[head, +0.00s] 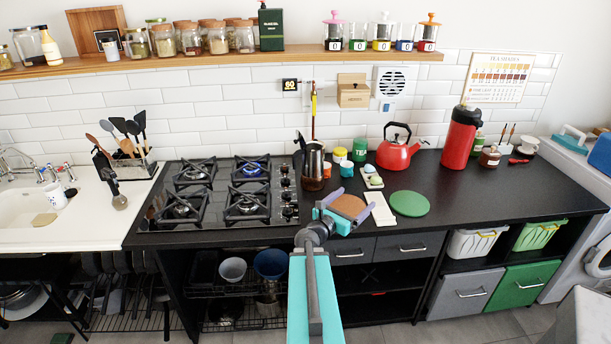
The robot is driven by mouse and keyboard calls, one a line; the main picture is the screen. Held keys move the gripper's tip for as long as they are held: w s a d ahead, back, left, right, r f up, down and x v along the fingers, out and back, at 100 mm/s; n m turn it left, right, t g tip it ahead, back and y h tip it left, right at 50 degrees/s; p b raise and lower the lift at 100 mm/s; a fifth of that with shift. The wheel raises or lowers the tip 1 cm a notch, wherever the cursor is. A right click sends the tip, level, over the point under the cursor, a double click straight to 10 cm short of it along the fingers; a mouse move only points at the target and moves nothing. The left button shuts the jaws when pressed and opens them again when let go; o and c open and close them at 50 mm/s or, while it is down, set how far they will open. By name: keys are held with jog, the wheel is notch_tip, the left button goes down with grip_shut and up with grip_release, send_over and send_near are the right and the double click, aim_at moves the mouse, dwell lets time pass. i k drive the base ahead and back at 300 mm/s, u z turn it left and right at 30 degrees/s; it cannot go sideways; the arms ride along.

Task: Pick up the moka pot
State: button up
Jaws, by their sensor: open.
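A steel pot with a dark handle (314,160), which looks like the moka pot, stands upright on the black counter just right of the hob. Its lower part looks brown, and I cannot tell whether that is its own base or a thing in front of it. My gripper (350,208) is open, with its teal and purple fingers spread. It is in front and to the right of the pot, apart from it. A brown round disc (348,205) shows between the fingers; I cannot tell whether they touch it.
The gas hob (219,190) is left, with a blue flame at its back right burner (249,170). A red kettle (397,150), green tin (360,149), yellow-labelled jar (340,154), pale board (380,210) and green disc (409,203) are right. The counter's right front is clear.

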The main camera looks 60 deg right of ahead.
aim_at(309, 185)
jog(key=u, duration=0.05)
jog(key=i, duration=0.9)
